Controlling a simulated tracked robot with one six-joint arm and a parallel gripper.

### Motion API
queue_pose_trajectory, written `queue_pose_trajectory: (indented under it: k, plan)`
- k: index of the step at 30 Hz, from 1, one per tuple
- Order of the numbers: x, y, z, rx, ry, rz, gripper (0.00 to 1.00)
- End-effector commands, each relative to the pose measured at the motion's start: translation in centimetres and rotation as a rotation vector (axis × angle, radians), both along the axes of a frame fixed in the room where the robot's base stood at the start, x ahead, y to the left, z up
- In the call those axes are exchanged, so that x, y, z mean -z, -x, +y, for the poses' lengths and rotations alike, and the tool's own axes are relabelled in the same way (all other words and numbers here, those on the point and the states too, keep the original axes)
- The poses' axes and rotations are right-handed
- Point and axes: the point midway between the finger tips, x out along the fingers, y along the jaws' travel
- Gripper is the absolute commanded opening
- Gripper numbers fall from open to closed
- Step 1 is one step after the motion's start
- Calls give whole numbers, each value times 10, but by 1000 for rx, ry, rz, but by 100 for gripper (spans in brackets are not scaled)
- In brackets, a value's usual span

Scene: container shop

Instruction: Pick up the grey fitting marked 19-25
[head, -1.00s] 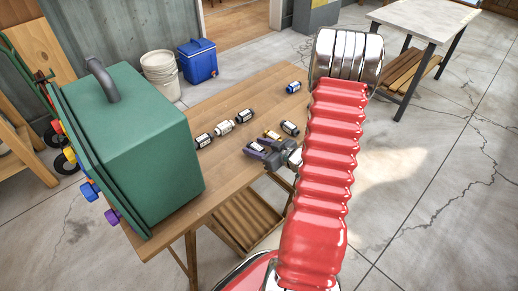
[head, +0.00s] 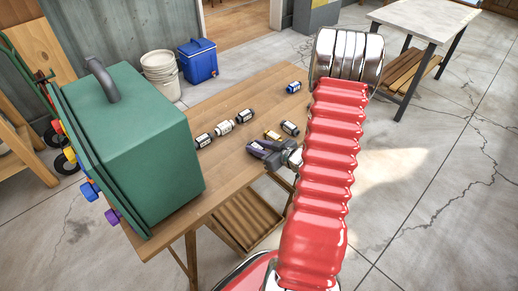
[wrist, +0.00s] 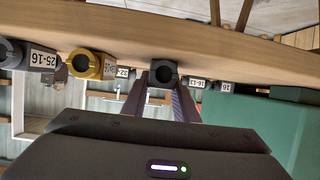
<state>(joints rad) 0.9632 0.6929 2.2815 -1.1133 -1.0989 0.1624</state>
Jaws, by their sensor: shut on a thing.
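My gripper (head: 258,148) is low over the front edge of the wooden table, its purple jaws close together. In the wrist view my gripper (wrist: 162,90) is shut on a dark grey fitting (wrist: 163,73), whose round open end faces the camera. No marking on this fitting is readable, so I cannot tell whether it is the 19-25 one.
The table (head: 190,185) also bears a yellow fitting (head: 272,134), a dark one (head: 290,128), a blue one (head: 294,87) and several others. A fitting marked 25-16 (wrist: 20,55) is left in the wrist view. A green case (head: 140,140) fills the table's left end.

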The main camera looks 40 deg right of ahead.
Motion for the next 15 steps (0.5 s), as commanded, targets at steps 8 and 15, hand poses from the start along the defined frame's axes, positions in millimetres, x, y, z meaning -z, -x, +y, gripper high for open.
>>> queue_pose_trajectory:
  k: [8,15]
  plan:
    - [0,0,0,0,0,0,4]
    - [-4,0,0,1,1,-1,4]
